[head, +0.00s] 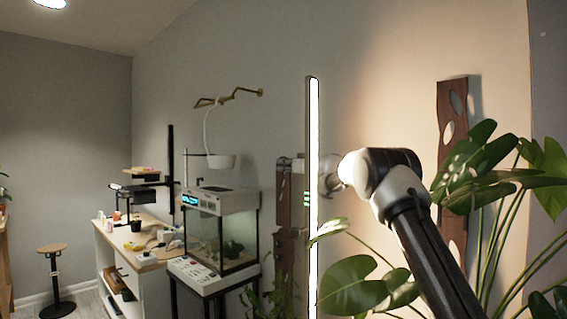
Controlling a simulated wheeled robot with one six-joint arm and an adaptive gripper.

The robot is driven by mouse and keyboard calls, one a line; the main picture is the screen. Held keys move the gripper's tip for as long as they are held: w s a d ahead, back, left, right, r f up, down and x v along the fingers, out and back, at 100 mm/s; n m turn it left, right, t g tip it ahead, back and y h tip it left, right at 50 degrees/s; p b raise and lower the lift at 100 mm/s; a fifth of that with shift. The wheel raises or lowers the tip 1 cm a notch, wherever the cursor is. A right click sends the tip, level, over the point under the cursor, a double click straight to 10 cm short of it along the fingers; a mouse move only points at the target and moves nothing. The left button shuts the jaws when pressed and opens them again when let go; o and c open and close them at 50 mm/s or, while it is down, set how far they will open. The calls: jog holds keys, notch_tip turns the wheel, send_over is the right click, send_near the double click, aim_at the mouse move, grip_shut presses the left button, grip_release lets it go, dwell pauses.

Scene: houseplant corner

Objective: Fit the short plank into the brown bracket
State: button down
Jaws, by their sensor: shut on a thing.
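My arm comes in from the lower right, and its wrist points away to the left, behind a tall lit bar. My gripper's fingers do not show; the lit bar and the wrist cover that area. I cannot make out the short plank. I cannot tell which brown piece is the bracket. A dark brown upright board (284,225) stands behind and left of the lit bar, partly hidden. Another brown board with oval holes (452,140) is on the wall at right, partly behind leaves.
The tall lit bar (314,130) stands close in front of the wrist. Large-leaved plants (352,285) crowd the lower middle and right. A glass tank (236,232) on a stand and a cluttered white bench (118,262) are at left. A stool (52,248) stands far left.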

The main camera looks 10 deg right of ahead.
jog(key=shift+f, duration=5.35)
jog(key=c, duration=1.5)
grip_release()
send_near(284, 191)
jog(key=shift+s+d+f, duration=0.15)
jog(key=shift+s+d, duration=0.3)
jog(key=shift+d, duration=0.1)
